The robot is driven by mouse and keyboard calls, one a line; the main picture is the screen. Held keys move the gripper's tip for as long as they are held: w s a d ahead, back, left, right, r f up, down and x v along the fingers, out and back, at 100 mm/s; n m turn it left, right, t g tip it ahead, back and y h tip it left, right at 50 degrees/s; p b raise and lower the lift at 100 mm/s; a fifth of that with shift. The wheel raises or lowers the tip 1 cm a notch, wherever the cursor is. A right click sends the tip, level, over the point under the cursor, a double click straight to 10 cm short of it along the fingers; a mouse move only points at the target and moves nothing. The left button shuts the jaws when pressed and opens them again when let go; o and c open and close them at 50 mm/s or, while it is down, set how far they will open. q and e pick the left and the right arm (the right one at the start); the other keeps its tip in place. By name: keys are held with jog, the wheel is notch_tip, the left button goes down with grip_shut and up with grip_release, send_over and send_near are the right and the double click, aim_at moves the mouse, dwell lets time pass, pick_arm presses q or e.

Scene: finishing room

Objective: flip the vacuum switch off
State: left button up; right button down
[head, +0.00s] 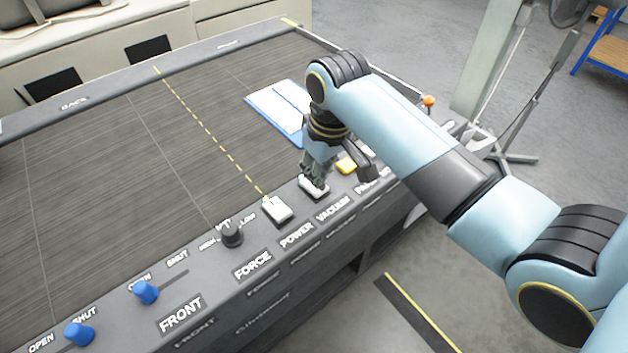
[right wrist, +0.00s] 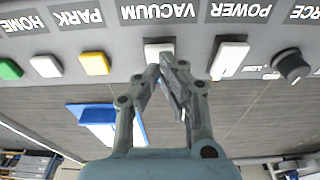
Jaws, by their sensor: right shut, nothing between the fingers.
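The vacuum switch (head: 313,190) is a white rocker above the VACUUM label on the front panel. It also shows in the right wrist view (right wrist: 157,49), partly covered by my fingers. My right gripper (head: 316,180) is shut and empty, with its fingertips right at the switch; I cannot tell whether they touch it. In the right wrist view my right gripper (right wrist: 168,66) has its tips together at the switch's edge. Which way the switch is tilted is hard to tell. My left gripper is not in view.
The white power switch (head: 277,208) and black force knob (head: 231,233) are left of the vacuum switch. The yellow park button (head: 346,165) is to its right. Blue knobs (head: 146,292) sit farther left. A blue-and-white flat item (head: 275,108) lies on the dark bed (head: 130,170).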

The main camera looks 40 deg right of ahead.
jog(key=shift+f+b, duration=0.5)
jog(key=shift+f, duration=0.7)
dwell(0.5)
jog(key=shift+r, duration=0.1)
notch_tip(320, 180, up, 2)
jog(key=shift+r+p, duration=0.15)
jog(key=shift+p, duration=0.95)
jog(key=shift+r, duration=2.3)
